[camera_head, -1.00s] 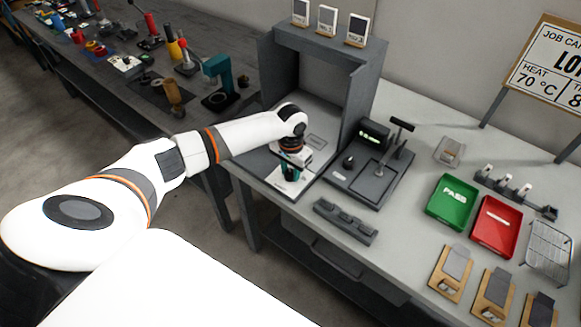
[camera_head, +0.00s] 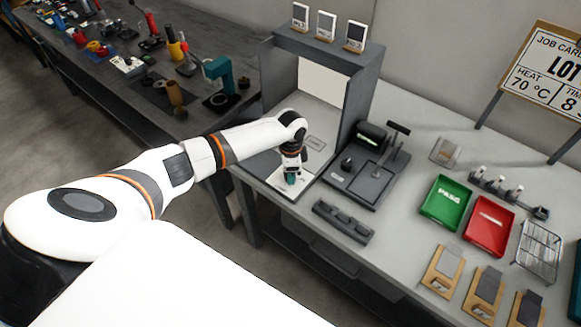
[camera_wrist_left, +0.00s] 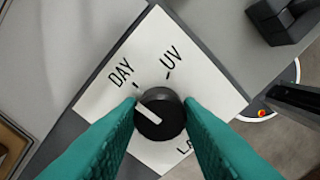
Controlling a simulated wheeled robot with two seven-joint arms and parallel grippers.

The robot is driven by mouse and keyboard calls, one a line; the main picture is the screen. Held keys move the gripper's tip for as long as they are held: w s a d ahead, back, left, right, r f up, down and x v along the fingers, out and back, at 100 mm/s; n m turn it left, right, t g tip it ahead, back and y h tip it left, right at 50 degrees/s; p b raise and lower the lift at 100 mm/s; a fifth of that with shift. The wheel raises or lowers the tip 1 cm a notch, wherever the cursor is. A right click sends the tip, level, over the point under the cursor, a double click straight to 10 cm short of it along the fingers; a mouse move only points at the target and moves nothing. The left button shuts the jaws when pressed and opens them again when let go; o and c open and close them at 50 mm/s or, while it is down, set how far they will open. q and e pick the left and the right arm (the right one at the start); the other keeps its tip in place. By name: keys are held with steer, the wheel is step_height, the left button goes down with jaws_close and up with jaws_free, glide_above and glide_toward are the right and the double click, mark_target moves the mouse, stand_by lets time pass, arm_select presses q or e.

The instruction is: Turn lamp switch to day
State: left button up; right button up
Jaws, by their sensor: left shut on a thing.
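The lamp switch is a round black knob (camera_wrist_left: 160,122) with a white pointer line, on a white plate (camera_wrist_left: 215,75) marked DAY, UV and a partly hidden third label. The pointer aims up and left, on the DAY side, seemingly a little left of the DAY tick. My left gripper (camera_wrist_left: 160,106) is shut on the knob, with one teal finger on each side. In the head view the left gripper (camera_head: 291,179) stands over the plate (camera_head: 281,184) at the booth's front; the knob is hidden there. My right gripper is not in view.
A grey booth (camera_head: 366,95) with cards on top stands behind the plate. To its right is a dark device (camera_head: 365,175) with a lever. A grey block (camera_head: 343,222) lies in front. Green (camera_head: 445,203) and red (camera_head: 490,227) trays sit further right.

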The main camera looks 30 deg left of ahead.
arm_select(q)
steer(key=shift+w+r+m, duration=0.1)
steer(key=shift+m, duration=0.4)
steer(key=o, duration=1)
steer(key=shift+c, duration=0.2)
step_height(320, 180, up, 12)
steer(key=b, duration=0.2)
steer(key=shift+d, duration=0.1)
